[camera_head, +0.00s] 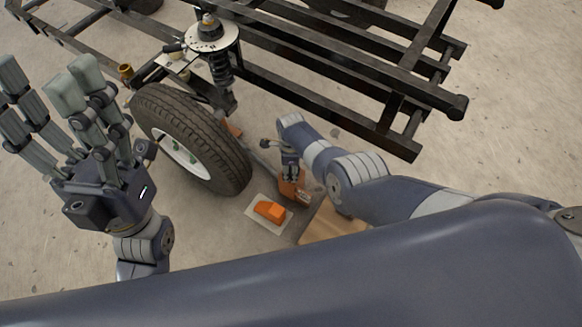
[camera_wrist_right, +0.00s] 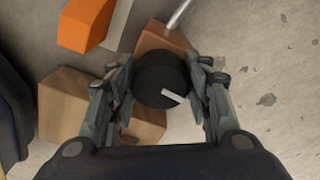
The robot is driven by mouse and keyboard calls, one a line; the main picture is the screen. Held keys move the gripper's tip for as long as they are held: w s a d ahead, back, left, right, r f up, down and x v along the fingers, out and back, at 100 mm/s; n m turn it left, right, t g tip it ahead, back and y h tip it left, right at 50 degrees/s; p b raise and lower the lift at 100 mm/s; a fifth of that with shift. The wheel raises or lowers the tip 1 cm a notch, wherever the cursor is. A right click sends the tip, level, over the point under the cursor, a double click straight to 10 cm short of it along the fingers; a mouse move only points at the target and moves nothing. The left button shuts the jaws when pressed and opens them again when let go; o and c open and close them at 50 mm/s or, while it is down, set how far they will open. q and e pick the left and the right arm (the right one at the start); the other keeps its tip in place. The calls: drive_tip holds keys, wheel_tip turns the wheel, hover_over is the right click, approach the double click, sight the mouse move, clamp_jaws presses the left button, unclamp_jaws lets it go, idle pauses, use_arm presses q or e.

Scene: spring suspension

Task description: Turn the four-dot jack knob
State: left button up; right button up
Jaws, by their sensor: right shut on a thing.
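A black round knob (camera_wrist_right: 155,76) with a white pointer bar sits on an orange-brown jack body (camera_wrist_right: 165,38) in the right wrist view. No dots on it are readable. My right gripper (camera_wrist_right: 162,92) is shut on the knob, one finger on each side. In the head view, the jack body (camera_head: 296,188) stands on the floor right of the wheel, and my right gripper (camera_head: 289,168) reaches down over it, hiding the knob. My left gripper (camera_head: 85,100) is raised at the left, fingers spread, empty and away from the jack.
A tyre (camera_head: 225,150) stands left of the jack, with a spring strut (camera_head: 220,70) behind it. Black frame rails (camera_head: 330,105) cross the back. An orange block (camera_head: 270,210) lies on a pale plate, and a tan box (camera_head: 325,228) is at its right.

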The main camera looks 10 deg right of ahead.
drive_tip(key=shift+d, duration=0.15)
drive_tip(key=o, duration=1.1)
drive_tip(key=shift+c, duration=0.2)
drive_tip(key=shift+r, duration=0.2)
